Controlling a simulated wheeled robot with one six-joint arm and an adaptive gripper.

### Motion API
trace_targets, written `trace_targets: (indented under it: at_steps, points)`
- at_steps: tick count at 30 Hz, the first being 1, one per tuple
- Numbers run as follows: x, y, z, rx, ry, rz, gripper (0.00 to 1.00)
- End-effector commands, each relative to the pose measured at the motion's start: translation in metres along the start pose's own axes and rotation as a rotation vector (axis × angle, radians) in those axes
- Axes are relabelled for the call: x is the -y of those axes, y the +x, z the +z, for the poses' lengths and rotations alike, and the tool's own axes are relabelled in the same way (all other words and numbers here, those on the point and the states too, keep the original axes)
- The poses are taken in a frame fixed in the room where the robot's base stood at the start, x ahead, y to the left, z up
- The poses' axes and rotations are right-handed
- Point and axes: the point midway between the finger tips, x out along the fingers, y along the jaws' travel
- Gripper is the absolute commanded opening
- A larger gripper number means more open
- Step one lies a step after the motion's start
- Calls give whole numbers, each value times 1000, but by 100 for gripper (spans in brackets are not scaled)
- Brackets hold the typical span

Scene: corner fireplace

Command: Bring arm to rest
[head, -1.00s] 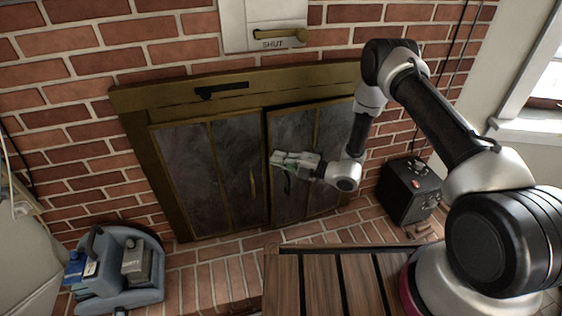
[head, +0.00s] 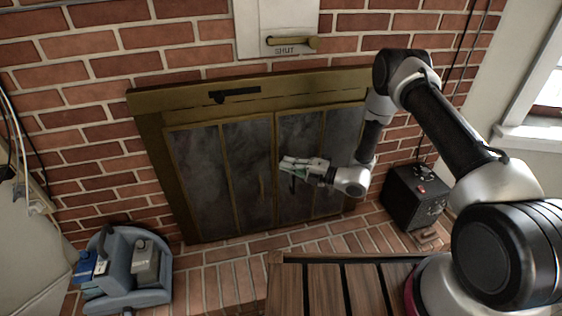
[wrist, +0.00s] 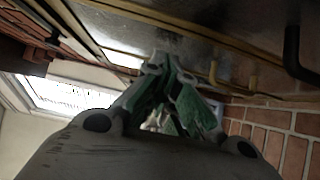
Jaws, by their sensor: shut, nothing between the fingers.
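My gripper (head: 287,166) is shut and empty. In the head view it is in front of the fireplace doors (head: 205,180), near the middle of them. Whether it touches the glass I cannot tell. In the wrist view the fingertips (wrist: 168,62) are together, with the dark glass, brass trim and door handles beyond them. My arm reaches in from the right, bent at the elbow. The doors look shut in their brass frame (head: 150,160).
A blue caddy (head: 125,275) with bottles stands on the bricks at lower left. A black box (head: 415,195) stands right of the fireplace. A slatted wooden surface (head: 330,290) is below my arm. A brass lever (head: 290,43) marked SHUT is on the plate above.

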Motion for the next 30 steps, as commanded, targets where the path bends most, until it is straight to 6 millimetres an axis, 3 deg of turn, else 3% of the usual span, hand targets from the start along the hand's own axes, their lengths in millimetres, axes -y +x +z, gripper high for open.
trace_targets:
  at_steps: [6,12,20,24,26,30]
  points:
    - [0,-51,-5,4,3,0,0]
    - [0,-82,-10,2,2,-1,0]
    - [0,-92,-13,-1,-7,0,0]
    - [5,-92,-14,-11,-126,-19,0]
    - [11,-96,-26,-58,-215,-40,0]
    - [27,-120,-81,-251,-406,-73,0]
